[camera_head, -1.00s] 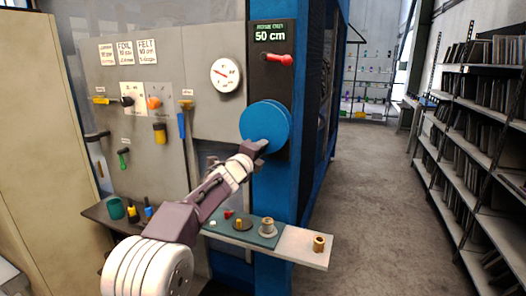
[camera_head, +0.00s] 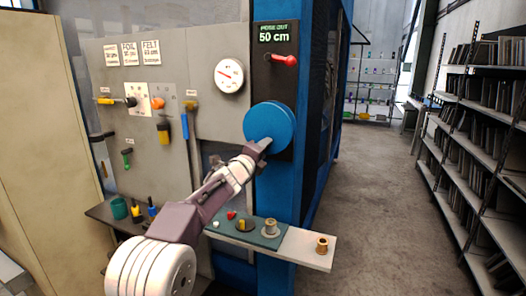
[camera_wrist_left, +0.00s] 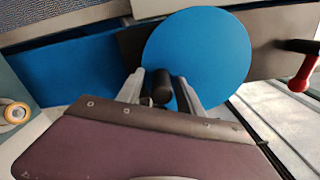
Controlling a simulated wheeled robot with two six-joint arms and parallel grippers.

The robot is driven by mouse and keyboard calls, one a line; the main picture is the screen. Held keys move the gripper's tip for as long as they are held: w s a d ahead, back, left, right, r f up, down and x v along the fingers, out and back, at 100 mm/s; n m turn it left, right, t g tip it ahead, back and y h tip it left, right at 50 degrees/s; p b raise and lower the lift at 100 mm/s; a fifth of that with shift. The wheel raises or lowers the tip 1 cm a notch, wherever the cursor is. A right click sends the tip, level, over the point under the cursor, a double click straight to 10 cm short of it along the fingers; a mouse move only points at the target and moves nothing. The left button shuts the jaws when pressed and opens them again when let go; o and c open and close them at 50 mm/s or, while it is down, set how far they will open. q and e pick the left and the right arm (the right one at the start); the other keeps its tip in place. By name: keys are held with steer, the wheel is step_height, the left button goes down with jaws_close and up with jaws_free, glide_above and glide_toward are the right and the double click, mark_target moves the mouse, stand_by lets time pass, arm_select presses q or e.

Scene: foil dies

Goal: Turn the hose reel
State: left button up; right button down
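The hose reel is a round blue disc (camera_head: 270,122) on a dark panel of the blue post. It fills the top middle of the left wrist view (camera_wrist_left: 205,55). A short dark handle (camera_wrist_left: 161,86) stands out near its lower edge. My left gripper (camera_head: 262,146) is at the reel's lower edge in the head view, hiding the handle there. In the left wrist view its two grey fingers (camera_wrist_left: 162,82) stand on either side of the handle, with a gap visible on the left. They look open around it. My right gripper is in neither view.
A red lever (camera_head: 288,61) sits above the reel under a green "50 cm" display (camera_head: 278,33), beside a round gauge (camera_head: 229,76). A shelf (camera_head: 305,250) with small parts juts out below. Tools hang on the grey board (camera_head: 165,85). The aisle floor at right is clear.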

arm_select(q)
steer(key=shift+s, duration=0.25)
steer(key=b+v, duration=0.3)
steer(key=v, duration=0.5)
steer(key=shift+s+a+b, duration=0.15)
steer(key=shift+s+b, duration=0.15)
